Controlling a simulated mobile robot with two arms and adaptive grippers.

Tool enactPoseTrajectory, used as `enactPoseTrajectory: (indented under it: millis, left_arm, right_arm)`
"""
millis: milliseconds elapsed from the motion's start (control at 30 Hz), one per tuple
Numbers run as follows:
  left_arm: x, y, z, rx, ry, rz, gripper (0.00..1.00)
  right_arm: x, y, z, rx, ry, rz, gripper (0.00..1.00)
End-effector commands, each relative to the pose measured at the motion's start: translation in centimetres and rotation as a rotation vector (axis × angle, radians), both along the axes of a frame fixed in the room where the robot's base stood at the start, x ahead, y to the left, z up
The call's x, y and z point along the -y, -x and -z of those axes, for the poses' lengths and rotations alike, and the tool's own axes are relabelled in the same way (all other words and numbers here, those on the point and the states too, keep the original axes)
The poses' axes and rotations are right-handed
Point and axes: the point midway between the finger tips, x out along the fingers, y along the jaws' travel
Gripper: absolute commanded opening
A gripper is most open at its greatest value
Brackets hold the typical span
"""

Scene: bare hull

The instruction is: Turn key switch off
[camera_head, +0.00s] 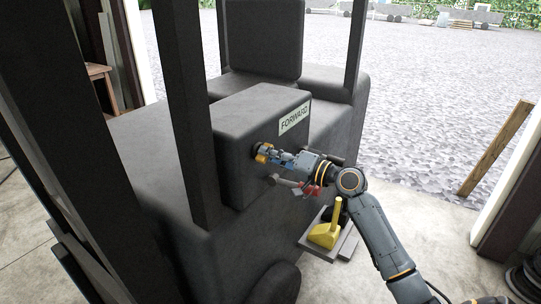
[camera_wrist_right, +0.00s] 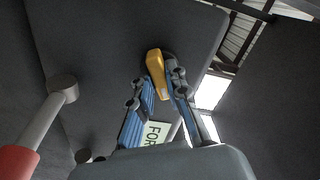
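The key switch has a yellow-orange key (camera_head: 264,153) on a dark round base, on the near face of the dark box that bears the FORWARD label. In the right wrist view the key (camera_wrist_right: 156,72) stands between the fingertips, close to the right-hand finger. My right gripper (camera_head: 274,157) reaches it from the right. Its blue-padded fingers (camera_wrist_right: 161,88) straddle the key with a gap between them; firm contact on both sides does not show. My left gripper is not in view.
A grey lever with a red grip (camera_head: 312,188) lies just below my right gripper; its red grip (camera_wrist_right: 18,160) also shows in the wrist view. A yellow object (camera_head: 325,234) sits on a grey plate lower down. Dark posts (camera_head: 188,110) stand left.

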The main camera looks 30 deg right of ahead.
Motion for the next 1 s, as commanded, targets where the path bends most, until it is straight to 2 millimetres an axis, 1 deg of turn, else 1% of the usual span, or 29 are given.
enactPoseTrajectory:
  millis: [167,367,467,667,800,1000]
  left_arm:
    - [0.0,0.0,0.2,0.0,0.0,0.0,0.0]
    - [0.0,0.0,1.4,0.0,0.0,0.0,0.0]
    - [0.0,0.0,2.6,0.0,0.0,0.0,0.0]
    - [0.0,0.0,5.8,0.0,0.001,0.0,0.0]
    - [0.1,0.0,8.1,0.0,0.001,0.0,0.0]
    - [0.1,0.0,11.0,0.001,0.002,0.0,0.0]
  right_arm:
    - [0.0,0.0,0.1,0.001,0.005,0.001,0.0]
    - [0.0,0.0,0.4,0.021,0.052,-0.001,0.0]
    - [0.0,0.0,0.6,0.042,0.102,-0.001,0.0]
    - [0.0,0.0,0.8,0.102,0.247,0.0,0.0]
    - [0.0,0.0,0.8,0.153,0.371,0.0,0.0]
    - [0.0,0.0,0.8,0.224,0.546,0.0,0.0]
